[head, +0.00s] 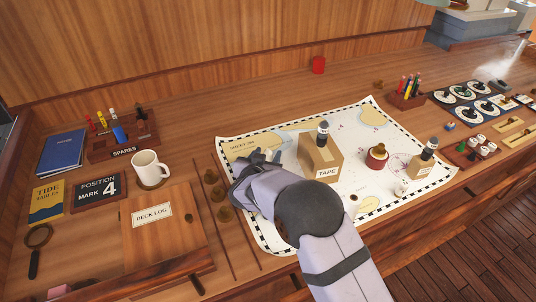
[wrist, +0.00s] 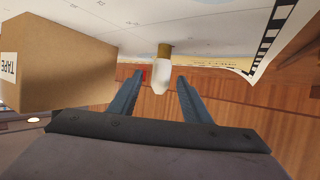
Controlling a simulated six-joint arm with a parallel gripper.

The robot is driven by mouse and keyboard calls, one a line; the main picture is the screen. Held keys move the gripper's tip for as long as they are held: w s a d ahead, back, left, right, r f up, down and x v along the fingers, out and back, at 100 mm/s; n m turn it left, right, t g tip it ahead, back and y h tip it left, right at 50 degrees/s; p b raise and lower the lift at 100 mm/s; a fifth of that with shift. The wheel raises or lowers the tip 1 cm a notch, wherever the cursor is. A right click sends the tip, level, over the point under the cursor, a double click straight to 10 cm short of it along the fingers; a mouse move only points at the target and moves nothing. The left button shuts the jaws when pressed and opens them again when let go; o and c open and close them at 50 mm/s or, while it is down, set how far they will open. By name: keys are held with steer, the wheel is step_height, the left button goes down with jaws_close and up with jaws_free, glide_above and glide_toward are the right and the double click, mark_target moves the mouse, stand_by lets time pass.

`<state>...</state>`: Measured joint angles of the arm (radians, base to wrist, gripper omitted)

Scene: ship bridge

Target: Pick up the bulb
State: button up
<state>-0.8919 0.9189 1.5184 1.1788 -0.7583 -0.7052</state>
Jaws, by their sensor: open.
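The bulb (wrist: 162,74), with white glass and a brass cap, shows in the wrist view, which is upside down. Its cap is toward the white chart and its glass points away from it. I cannot make it out in the head view, where my arm covers part of the chart. My gripper (head: 254,168) is low over the left part of the chart (head: 222,153). In the wrist view its two fingers (wrist: 160,92) are apart, with the bulb in line with the gap near their tips. I cannot tell whether they touch it.
The cardboard TAPE box (head: 314,157), with a dark-topped object on it, stands close right of my gripper; it shows large at left in the wrist view (wrist: 55,62). Deck log (head: 148,240) and mug (head: 146,163) are left. A red pot (head: 376,158) stands farther right.

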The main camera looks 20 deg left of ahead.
steer(key=shift+x, duration=0.8)
steer(key=c, duration=1.1)
steer(key=shift+r, duration=0.1)
